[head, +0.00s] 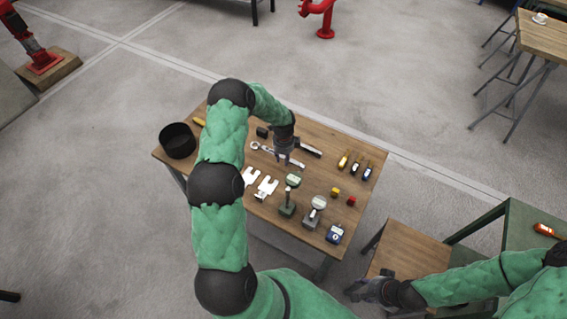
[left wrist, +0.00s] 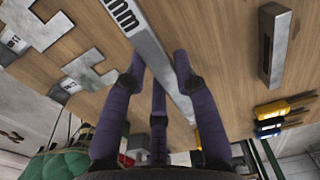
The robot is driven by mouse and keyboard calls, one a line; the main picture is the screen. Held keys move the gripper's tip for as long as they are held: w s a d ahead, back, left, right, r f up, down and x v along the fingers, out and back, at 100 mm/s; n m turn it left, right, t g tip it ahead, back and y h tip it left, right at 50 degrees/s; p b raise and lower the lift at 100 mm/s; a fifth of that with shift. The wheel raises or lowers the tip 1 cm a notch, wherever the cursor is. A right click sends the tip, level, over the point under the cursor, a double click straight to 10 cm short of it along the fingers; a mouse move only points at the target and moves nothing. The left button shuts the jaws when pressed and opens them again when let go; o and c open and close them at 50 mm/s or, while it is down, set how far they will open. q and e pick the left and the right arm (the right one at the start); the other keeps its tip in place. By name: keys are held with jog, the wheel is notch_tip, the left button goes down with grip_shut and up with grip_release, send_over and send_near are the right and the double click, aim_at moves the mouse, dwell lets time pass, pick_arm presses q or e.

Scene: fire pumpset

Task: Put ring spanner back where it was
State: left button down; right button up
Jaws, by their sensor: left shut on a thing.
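The ring spanner (head: 262,148) is a long silver-grey tool at the middle of the wooden table, its ring end to the left. My left gripper (head: 284,160) is over its middle and shut on it. In the left wrist view, the spanner's flat shank (left wrist: 143,37), with "mm" lettering, runs between the purple fingers of my left gripper (left wrist: 160,75). The spanner is on or just above the table; I cannot tell which. My right gripper (head: 364,289) is far from it, low at the right beside a smaller wooden surface; its jaws are too small to read.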

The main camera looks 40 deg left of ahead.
aim_at(283, 159)
pick_arm(q)
jog(key=shift+f+b, duration=0.4)
jog(key=shift+f, duration=1.25)
jog(key=shift+f, duration=0.2)
jog(key=c, duration=1)
grip_release()
jog(key=shift+r, duration=0.1)
jog(key=shift+r, duration=0.3)
notch_tip(283, 159, up, 12)
jog(key=p, duration=0.3)
jog(key=shift+f, duration=0.25)
